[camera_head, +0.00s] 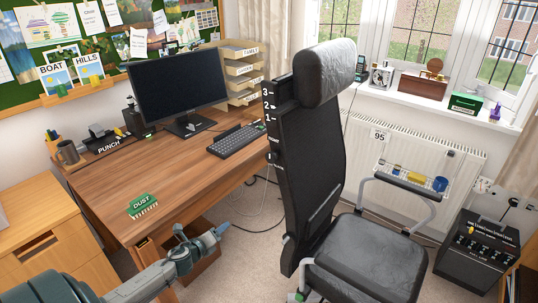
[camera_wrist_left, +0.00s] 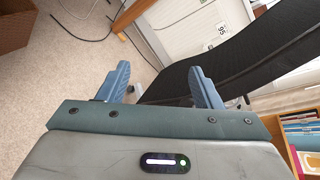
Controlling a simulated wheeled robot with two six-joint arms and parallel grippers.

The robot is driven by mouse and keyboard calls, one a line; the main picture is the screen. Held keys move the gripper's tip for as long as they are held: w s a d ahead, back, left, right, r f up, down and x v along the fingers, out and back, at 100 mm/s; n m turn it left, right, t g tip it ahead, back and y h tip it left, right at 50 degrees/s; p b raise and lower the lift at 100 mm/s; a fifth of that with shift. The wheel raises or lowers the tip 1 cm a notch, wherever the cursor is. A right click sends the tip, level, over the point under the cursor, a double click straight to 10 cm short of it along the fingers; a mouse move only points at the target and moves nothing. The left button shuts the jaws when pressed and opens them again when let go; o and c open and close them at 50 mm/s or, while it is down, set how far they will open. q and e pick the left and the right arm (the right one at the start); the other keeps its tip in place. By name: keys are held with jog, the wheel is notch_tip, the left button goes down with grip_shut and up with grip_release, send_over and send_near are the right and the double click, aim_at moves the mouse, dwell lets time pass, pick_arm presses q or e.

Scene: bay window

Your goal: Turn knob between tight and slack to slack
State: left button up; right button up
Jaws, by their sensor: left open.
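The black office chair (camera_head: 312,160) stands in the middle, its backrest edge facing left. On that edge is a small dark knob (camera_head: 273,157) with tiny white lettering above and below it, too small to read. Numbers 1 to 3 run up the edge higher up. My left gripper (camera_head: 212,238) is low, left of the chair and in front of the desk, apart from the knob. In the left wrist view my left gripper (camera_wrist_left: 160,80) is open and empty, with the chair's black back (camera_wrist_left: 240,60) beyond its right finger. My right gripper is not in view.
The wooden desk (camera_head: 105,185) with monitor (camera_head: 180,85), keyboard (camera_head: 238,140) and green DUST brush (camera_head: 142,204) stands left. A cable (camera_head: 262,195) hangs beside it. A radiator (camera_head: 425,160) and a black machine (camera_head: 478,250) are right. Carpet (camera_head: 245,250) lies open between desk and chair.

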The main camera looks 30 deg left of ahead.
pick_arm(q)
jog(key=w+d+r+m+t+h+p, duration=0.1)
jog(key=w+d+r+m+h, duration=0.1)
jog(key=r+m, duration=0.5)
jog(key=w+d+r+m+t+h, duration=0.1)
jog(key=w+d+r+m+t, duration=0.15)
jog(key=r, duration=0.75)
jog(key=m+h, duration=0.3)
jog(key=m, duration=0.3)
send_near(269, 158)
jog(key=p+x, duration=0.7)
jog(key=x, duration=0.1)
jog(key=shift+w+d, duration=0.15)
jog(key=shift+w, duration=0.3)
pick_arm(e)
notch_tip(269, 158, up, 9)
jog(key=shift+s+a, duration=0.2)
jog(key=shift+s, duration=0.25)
